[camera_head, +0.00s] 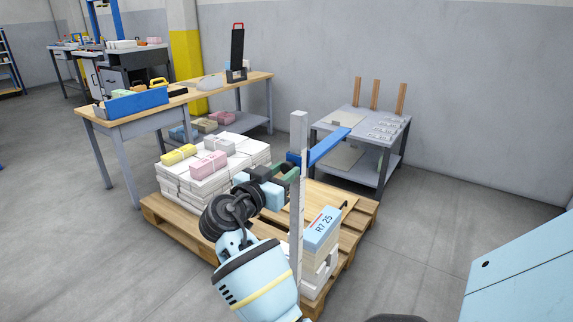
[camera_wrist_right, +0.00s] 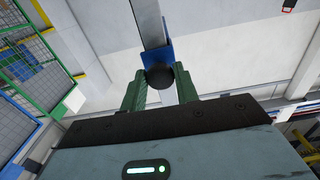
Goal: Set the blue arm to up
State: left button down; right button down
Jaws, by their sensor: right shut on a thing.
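The blue arm (camera_head: 330,145) is fixed to an upright grey post (camera_head: 299,200) that stands at the pallet. It reaches from the post to the back right, roughly level as far as I can tell. In the right wrist view, a black round knob (camera_wrist_right: 160,76) sits in front of the blue bracket (camera_wrist_right: 157,50) on the post. My right gripper (camera_head: 288,171) is at the post's left side. Its green fingers (camera_wrist_right: 160,88) are shut on the black knob, one on each side. My left gripper is not in view.
A wooden pallet (camera_head: 162,212) bears white paper stacks (camera_head: 185,190) with tied bundles on top, and a stack labelled R7 25 (camera_head: 322,232). A grey table (camera_head: 360,117) with wooden posts stands behind. A workbench (camera_head: 125,128) stands at left.

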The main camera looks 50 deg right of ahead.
notch_tip(320, 180, up, 3)
jog(key=shift+r+p, duration=0.15)
jog(key=shift+p, duration=0.25)
jog(key=shift+r, duration=0.1)
jog(key=c, duration=1.1)
grip_release()
jog(key=shift+o, duration=0.2)
jog(key=shift+f, duration=0.2)
jog(key=shift+a, duration=0.1)
